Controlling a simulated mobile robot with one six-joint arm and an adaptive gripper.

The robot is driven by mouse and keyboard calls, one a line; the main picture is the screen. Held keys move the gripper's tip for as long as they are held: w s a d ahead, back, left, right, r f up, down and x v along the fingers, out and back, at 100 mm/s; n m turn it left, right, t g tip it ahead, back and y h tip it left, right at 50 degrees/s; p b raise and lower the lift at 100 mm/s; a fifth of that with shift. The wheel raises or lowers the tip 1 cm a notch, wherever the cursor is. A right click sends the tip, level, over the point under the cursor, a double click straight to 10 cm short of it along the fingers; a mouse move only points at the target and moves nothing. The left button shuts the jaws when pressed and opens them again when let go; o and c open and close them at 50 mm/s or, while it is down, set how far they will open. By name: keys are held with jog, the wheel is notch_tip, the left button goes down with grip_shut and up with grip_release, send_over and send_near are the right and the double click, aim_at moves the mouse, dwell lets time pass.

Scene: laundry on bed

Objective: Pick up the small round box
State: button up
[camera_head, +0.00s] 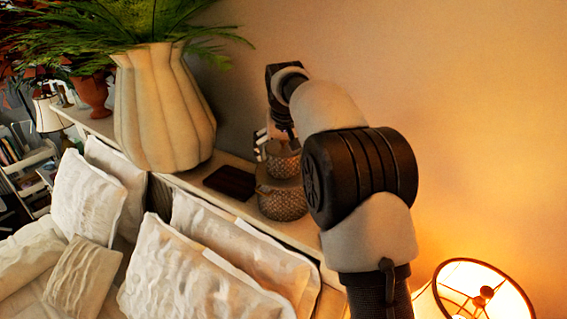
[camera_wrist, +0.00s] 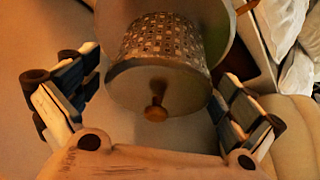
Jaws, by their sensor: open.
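The small round box (camera_head: 283,160) has a patterned, woven-looking side. It appears to stand on top of a larger round box (camera_head: 283,204) on the ledge behind the bed. In the wrist view the small round box (camera_wrist: 165,45) shows its pale lid and a small wooden knob (camera_wrist: 155,110). My gripper (camera_wrist: 160,88) is open, with one finger on each side of the small box. There are visible gaps between the fingers and the lid. In the head view my gripper (camera_head: 264,142) is at the small box, partly hidden behind it and the arm.
A large ribbed vase (camera_head: 165,110) with green fronds stands left of the boxes. A dark flat object (camera_head: 230,182) lies on the ledge (camera_head: 212,166) between them. Pillows (camera_head: 180,270) line the bed in front. A lit lamp (camera_head: 470,290) is at lower right.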

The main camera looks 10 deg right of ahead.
jog(key=shift+x, duration=1.2)
jog(key=shift+c, duration=0.6)
jog(key=c, duration=0.8)
jog(key=shift+r, duration=0.1)
jog(key=shift+c, duration=0.2)
